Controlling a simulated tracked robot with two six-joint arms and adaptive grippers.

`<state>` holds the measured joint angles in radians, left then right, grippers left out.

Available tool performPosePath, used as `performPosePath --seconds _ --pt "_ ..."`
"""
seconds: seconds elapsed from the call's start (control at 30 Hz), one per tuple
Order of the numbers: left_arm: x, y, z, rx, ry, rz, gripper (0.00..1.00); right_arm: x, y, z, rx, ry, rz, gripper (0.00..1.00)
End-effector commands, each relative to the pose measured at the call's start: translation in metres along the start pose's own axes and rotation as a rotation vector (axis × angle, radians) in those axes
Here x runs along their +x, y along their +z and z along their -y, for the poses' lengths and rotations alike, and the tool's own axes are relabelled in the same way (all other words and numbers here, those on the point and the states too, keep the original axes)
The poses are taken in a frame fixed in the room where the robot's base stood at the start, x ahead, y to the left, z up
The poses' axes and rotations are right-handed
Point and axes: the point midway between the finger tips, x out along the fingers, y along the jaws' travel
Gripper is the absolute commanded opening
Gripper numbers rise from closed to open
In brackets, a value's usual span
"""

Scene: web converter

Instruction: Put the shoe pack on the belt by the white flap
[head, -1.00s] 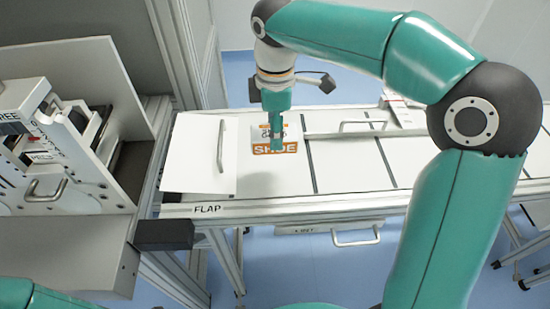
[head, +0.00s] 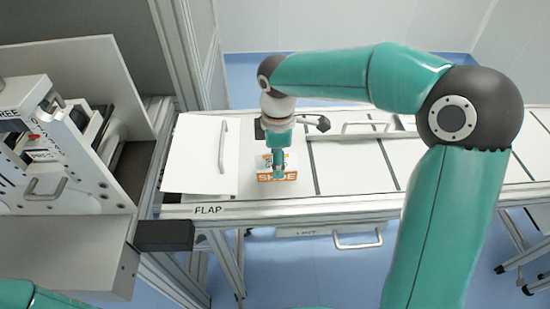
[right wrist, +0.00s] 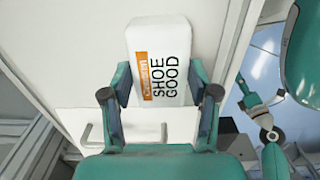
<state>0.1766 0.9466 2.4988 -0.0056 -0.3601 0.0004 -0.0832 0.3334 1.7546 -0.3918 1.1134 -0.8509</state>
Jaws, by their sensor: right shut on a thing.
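The shoe pack (head: 291,178) is a small white box with orange print, on or just above the white belt (head: 345,180), right of the white flap (head: 190,158). I cannot tell whether it bears fully on the belt. My right gripper (head: 278,170) points down at it and is shut on it. In the right wrist view the pack (right wrist: 160,70) sits between the two fingers (right wrist: 163,100), its "SHOE GOOD" print showing. The flap is a flat panel with an upright handle, above the "FLAP" label. My left gripper is not in view; only a teal part of that arm shows at the lower left.
A grey machine (head: 60,150) with a handle stands at the left. A dark block (head: 164,235) juts out near the belt's front left corner. Dark lines cross the belt, and a handled panel (head: 365,128) lies behind. The belt right of the pack is clear.

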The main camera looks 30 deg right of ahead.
Motion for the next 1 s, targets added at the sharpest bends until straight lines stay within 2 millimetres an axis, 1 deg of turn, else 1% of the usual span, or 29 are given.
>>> performPosePath --seconds 0.07,0.1,0.17,0.2,0.23,0.53,0.67,0.77,0.87,1.0 --pt "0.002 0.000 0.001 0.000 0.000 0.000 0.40 0.002 0.000 0.000 0.000 0.001 0.000 0.20" --pt "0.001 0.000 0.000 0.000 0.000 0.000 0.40 0.002 0.000 0.000 0.000 0.000 0.000 0.65" --pt "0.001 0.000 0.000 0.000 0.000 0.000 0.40 0.002 0.000 0.000 0.000 0.000 0.000 0.75" --pt "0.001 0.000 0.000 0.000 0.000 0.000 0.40 0.002 0.000 0.000 0.000 0.000 0.000 0.81" --pt "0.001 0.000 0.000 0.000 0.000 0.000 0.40 0.001 0.000 0.000 0.000 0.000 0.000 0.85" --pt "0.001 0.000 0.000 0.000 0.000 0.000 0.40 0.001 0.000 0.000 -0.001 0.000 0.000 0.85" --pt "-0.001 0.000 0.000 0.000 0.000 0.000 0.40 -0.005 -0.001 -0.001 -0.001 0.002 -0.001 0.85" --pt "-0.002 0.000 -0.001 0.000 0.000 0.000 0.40 -0.017 -0.001 -0.001 -0.001 0.004 -0.002 0.85" --pt "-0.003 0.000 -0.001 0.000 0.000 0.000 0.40 -0.034 -0.001 -0.001 -0.002 0.005 -0.003 0.85" --pt "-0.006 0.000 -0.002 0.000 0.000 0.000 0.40 -0.064 -0.001 -0.001 -0.001 0.005 -0.004 0.85"
